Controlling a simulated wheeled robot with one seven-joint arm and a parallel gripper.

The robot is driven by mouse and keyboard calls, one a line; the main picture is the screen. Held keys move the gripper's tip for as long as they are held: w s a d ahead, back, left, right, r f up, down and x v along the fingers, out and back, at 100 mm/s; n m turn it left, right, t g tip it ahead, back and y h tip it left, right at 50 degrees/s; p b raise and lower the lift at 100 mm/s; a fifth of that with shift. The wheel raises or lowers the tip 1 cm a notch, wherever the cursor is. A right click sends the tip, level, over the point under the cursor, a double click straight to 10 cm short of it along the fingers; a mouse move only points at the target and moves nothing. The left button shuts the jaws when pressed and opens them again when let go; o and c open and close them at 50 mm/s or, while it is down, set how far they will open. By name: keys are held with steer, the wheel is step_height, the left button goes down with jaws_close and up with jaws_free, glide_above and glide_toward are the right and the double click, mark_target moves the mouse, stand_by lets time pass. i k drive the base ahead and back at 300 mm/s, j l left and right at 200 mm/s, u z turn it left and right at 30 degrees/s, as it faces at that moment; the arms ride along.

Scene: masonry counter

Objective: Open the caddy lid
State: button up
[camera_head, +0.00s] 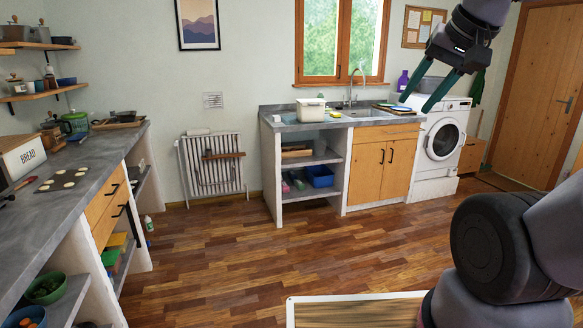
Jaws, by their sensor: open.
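A small white box-shaped container (311,109), which looks like the caddy, stands on the left part of the far grey counter (283,122). Its top looks covered by a pale lid, but it is too small to be sure of the details. My gripper (416,103) is at the upper right, with its two dark green fingers spread apart and pointing down and left. Nothing is between the fingers. In the picture the gripper is well to the right of the container and apart from it.
A sink with a tap (352,88) and a yellow-green sponge (333,114) are right of the container. A washing machine (443,135) stands farther right. A long counter (85,165) runs along the left. A wood-topped, white-edged surface (355,312) is at the front. The wooden floor (225,255) between is clear.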

mark_target(311, 103)
steer(key=i, duration=2.05)
steer(key=i+j+z, duration=0.1)
steer(key=i, duration=1.95)
